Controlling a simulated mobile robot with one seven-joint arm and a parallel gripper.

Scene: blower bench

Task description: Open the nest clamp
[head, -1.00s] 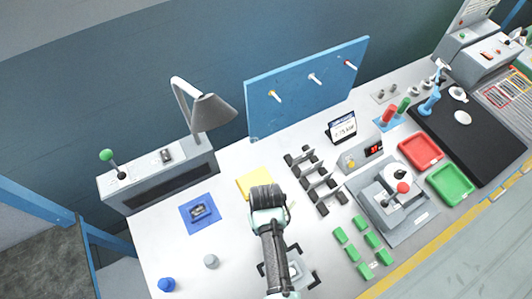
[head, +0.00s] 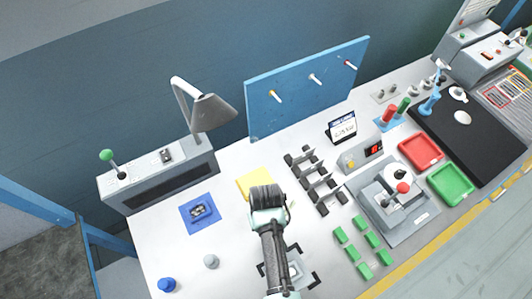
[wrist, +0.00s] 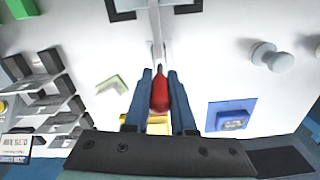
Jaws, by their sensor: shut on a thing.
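The clamp's red handle (wrist: 160,95) sits between the two blue-grey fingers of my gripper (wrist: 160,100) in the wrist view. The fingers are shut on it. A thin grey metal lever (wrist: 157,55) runs from the handle towards the top of the picture. Black corner brackets of the nest (wrist: 122,10) show at the top edge. In the head view my gripper (head: 268,212) is over the front middle of the bench. My arm hides the handle and part of the nest, whose black corner (head: 314,281) shows beside it.
A yellow pad (head: 253,183) lies just behind my gripper, and a black rack (head: 318,182) stands to its right. Green blocks (head: 363,240) lie at the right front. A blue mat (head: 198,213) and a grey knob-shaped piece (head: 211,261) are at the left, with bare bench between.

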